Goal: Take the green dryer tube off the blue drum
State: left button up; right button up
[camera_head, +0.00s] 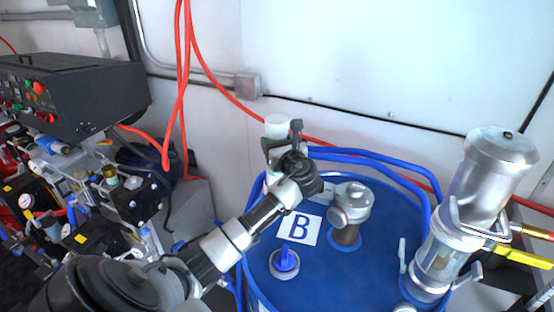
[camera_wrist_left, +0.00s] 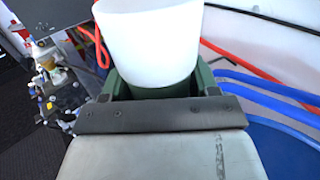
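The dryer tube, with a wide white cap (camera_head: 276,126) and a green body below, stands upright at the back left of the blue drum (camera_head: 385,255). In the left wrist view its white cap (camera_wrist_left: 150,40) fills the top middle, with a strip of green body beneath. My left gripper (camera_head: 280,148) reaches it from the front, its fingers on both sides of the tube just below the cap. In the left wrist view the fingers (camera_wrist_left: 158,88) flank the green body; whether they press on it is not clear. The tube's lower part is mostly hidden by my arm. My right gripper is out of view.
Blue hoses (camera_head: 370,158) run behind the drum top. A grey metal fitting (camera_head: 351,203), a blue-handled cap (camera_head: 285,261) and a tall silver pump (camera_head: 490,180) stand on the drum. Red hoses (camera_head: 180,90) hang along the wall. A black control box (camera_head: 80,95) is at left.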

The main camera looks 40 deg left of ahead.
pick_arm(q)
jog(key=c, duration=1)
